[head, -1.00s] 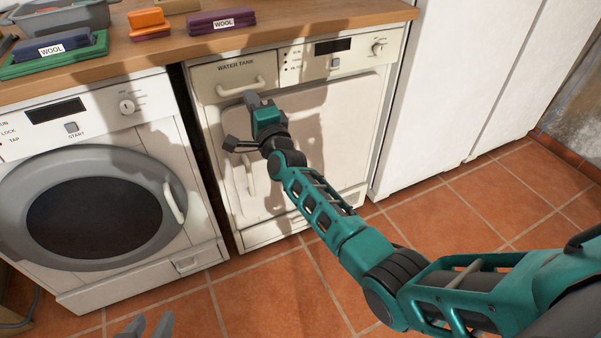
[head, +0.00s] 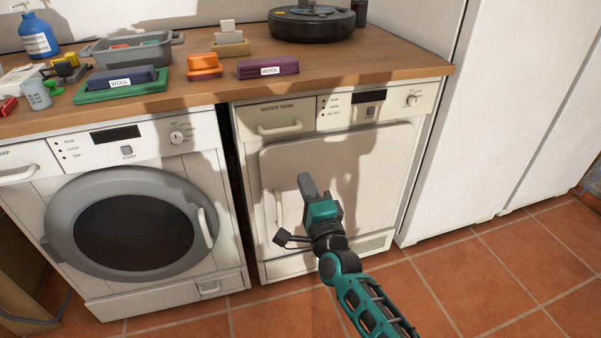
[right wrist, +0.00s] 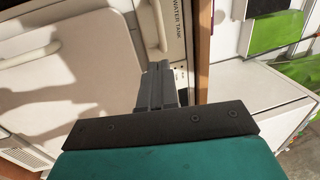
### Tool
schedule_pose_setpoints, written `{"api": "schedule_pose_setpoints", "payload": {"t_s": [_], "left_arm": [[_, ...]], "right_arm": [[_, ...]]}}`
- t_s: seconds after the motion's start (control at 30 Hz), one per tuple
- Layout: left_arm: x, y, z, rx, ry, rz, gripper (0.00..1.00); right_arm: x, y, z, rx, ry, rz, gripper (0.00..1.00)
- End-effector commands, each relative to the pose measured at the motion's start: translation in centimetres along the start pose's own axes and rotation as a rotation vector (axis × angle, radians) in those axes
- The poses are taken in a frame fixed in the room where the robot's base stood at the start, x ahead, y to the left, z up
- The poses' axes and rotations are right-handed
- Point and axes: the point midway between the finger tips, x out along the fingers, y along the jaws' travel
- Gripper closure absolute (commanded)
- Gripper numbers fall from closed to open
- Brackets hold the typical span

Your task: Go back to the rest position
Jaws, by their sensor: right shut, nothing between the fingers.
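My right gripper (head: 306,184) is shut and empty. In the head view it shows in front of the dryer's closed door (head: 352,170), below the water tank drawer (head: 274,119). In the right wrist view its closed fingers (right wrist: 156,84) point towards the dryer front, apart from the drawer handle (right wrist: 160,22) as far as I can tell. The water tank drawer looks closed. My left gripper does not show in the head view.
The washing machine (head: 138,230) stands left of the dryer, its door closed. A white cabinet (head: 480,120) stands right. The tiled floor (head: 480,275) is clear.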

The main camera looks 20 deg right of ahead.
Motion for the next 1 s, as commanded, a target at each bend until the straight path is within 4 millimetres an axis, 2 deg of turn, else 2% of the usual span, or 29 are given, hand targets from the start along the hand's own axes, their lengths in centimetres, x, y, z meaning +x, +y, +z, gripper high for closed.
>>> {"api": "schedule_pose_setpoints", "payload": {"t_s": [0.17, 0.27, 0.37, 0.53, 0.7, 0.83, 0.87, 0.9, 1.0], "left_arm": [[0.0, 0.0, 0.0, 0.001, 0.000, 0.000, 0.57], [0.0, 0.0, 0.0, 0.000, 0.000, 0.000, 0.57], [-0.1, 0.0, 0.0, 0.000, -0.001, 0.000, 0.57], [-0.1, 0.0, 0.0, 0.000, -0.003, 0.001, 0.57], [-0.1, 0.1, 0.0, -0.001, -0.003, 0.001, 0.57], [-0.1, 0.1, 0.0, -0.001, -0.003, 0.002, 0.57], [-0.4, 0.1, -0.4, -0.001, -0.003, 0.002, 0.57], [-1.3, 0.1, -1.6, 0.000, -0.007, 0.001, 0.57], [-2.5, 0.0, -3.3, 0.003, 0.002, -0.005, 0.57]], "right_arm": [[-0.7, 0.2, 0.1, -0.022, -0.010, 0.010, 1.00], [-2.6, 1.3, 0.7, -0.139, -0.056, 0.058, 1.00], [-6.4, 3.0, 1.7, -0.374, -0.156, 0.145, 1.00], [-14.6, 5.6, 2.9, -0.858, -0.394, 0.292, 1.00], [-21.4, 6.6, 2.8, -1.233, -0.615, 0.383, 1.00], [-26.0, 6.6, 2.2, -1.471, -0.780, 0.431, 1.00], [-26.6, 6.1, 2.0, -1.510, -0.806, 0.436, 1.00], [-25.9, 4.8, 1.9, -1.501, -0.791, 0.436, 1.00], [-25.6, 3.3, 1.6, -1.502, -0.784, 0.443, 1.00]]}}
